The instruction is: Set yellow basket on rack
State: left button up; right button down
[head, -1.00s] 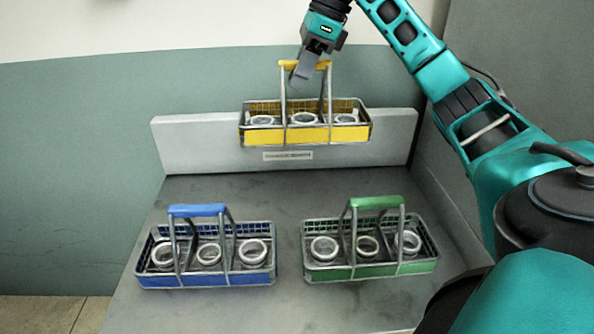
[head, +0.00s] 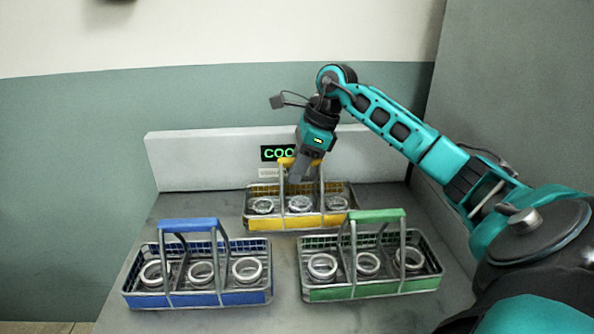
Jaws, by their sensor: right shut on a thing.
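The yellow basket (head: 328,220) is a wire basket with a yellow front band and three metal rings in it. It is at the back middle of the grey rack surface (head: 190,208), in front of the upright back panel. It looks level; I cannot tell whether its underside touches the surface. My right gripper (head: 298,172) is shut on the yellow handle from above and hides part of it. My left gripper is not in view.
A blue basket (head: 225,297) stands at front left and a green basket (head: 385,290) at front right, each with three rings. The grey back panel (head: 200,160) has a partly hidden green-lit display (head: 279,153). A side wall (head: 520,110) stands at right.

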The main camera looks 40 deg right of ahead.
jog(key=shift+f, duration=0.15)
jog(key=shift+f, duration=0.2)
jog(key=c, duration=1)
grip_release()
jog(key=shift+o, duration=0.2)
